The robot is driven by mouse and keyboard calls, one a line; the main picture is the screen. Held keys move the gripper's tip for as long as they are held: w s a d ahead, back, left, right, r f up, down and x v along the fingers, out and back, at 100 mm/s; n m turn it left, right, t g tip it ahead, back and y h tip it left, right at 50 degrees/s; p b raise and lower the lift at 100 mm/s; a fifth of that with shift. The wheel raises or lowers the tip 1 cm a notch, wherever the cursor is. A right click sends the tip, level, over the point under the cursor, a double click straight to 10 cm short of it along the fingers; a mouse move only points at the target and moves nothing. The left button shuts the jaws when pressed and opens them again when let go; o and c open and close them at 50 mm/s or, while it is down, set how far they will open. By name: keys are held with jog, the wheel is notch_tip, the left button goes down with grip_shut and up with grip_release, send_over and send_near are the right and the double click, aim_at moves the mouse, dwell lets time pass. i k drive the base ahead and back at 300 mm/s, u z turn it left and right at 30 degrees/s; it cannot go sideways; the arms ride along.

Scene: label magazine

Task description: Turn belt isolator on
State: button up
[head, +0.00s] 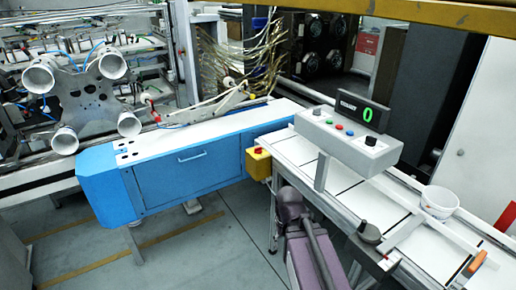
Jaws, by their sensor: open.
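No part here is clearly labelled as the belt isolator. A yellow box with a red button (259,162) is at the conveyor's left end. Purple and dark parts at the bottom centre appear to be my arm; my gripper's fingers do not show.
The conveyor belt (290,150) runs toward the lower right. A white tub (439,201) and an orange-handled tool (478,262) are at its right. A dark round item (369,232) stands at its near edge. A display (363,112) reads green 0. A blue cabinet (190,178) stands left; floor before it is clear.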

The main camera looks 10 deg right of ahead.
aim_at(258, 150)
jog(key=k, duration=1.3)
jog(key=u, duration=0.6)
jog(key=i, duration=2.05)
jog(key=z, duration=0.75)
jog(key=i, duration=0.4)
jog(key=z, duration=0.25)
